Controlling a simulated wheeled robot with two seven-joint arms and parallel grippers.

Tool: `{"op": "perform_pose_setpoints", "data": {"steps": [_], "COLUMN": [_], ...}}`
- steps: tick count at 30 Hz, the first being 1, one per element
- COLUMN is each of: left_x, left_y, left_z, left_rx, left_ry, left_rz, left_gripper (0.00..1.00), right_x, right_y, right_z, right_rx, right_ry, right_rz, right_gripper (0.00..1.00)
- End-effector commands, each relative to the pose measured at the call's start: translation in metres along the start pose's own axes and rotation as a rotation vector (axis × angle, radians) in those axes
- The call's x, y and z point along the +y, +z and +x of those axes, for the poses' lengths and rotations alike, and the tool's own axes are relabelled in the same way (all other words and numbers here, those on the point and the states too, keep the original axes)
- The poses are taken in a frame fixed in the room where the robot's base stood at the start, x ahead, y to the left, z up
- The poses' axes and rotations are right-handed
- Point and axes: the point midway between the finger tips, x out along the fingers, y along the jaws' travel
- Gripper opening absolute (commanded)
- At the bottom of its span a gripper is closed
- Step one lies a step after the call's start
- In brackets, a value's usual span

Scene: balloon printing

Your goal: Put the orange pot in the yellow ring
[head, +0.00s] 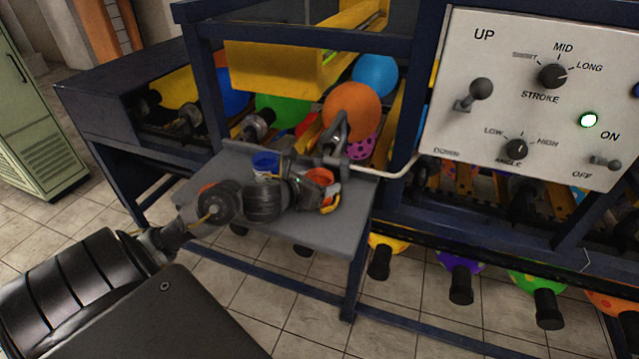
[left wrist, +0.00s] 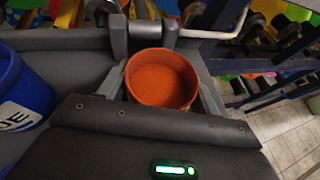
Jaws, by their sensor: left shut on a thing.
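The orange pot (head: 320,176) is round and open at the top. It is held over the right part of the grey shelf, and it also shows in the left wrist view (left wrist: 161,80), between the two fingers. My left gripper (head: 318,186) is shut on it. In the head view the gripper and wrist cover part of the pot, and I cannot tell whether its base touches the shelf. A small yellow piece (head: 331,208) shows just below the gripper; I cannot tell whether it is the yellow ring. My right gripper is in neither view.
A blue pot (head: 265,164) stands on the grey shelf (head: 300,232), left of the gripper. A grey clamp (head: 333,143) with an orange balloon (head: 352,111) above it stands close behind the pot. The control panel (head: 540,85) is at the right. The shelf's front is bare.

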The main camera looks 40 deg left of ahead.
Motion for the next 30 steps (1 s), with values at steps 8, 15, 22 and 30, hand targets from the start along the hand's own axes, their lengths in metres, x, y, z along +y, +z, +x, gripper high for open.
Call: {"op": "perform_pose_setpoints", "data": {"steps": [8,15,22,30], "left_x": [0.0,0.0,0.0,-0.001], "left_y": [-0.001,0.002,0.001,0.005], "left_z": [0.0,-0.001,-0.027,-0.077], "left_rx": [0.0,0.0,0.002,0.005], "left_ry": [0.0,0.0,-0.001,0.0], "left_rz": [0.0,0.0,0.008,-0.005], "left_gripper": [0.85,0.85,0.85,0.85], "right_x": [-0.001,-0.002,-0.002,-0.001], "right_y": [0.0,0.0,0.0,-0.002], "right_z": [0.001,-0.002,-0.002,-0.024], "right_rx": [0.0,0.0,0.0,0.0], "right_ry": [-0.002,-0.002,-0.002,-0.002], "right_rz": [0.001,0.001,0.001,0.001], "right_gripper": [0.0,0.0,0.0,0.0]}}
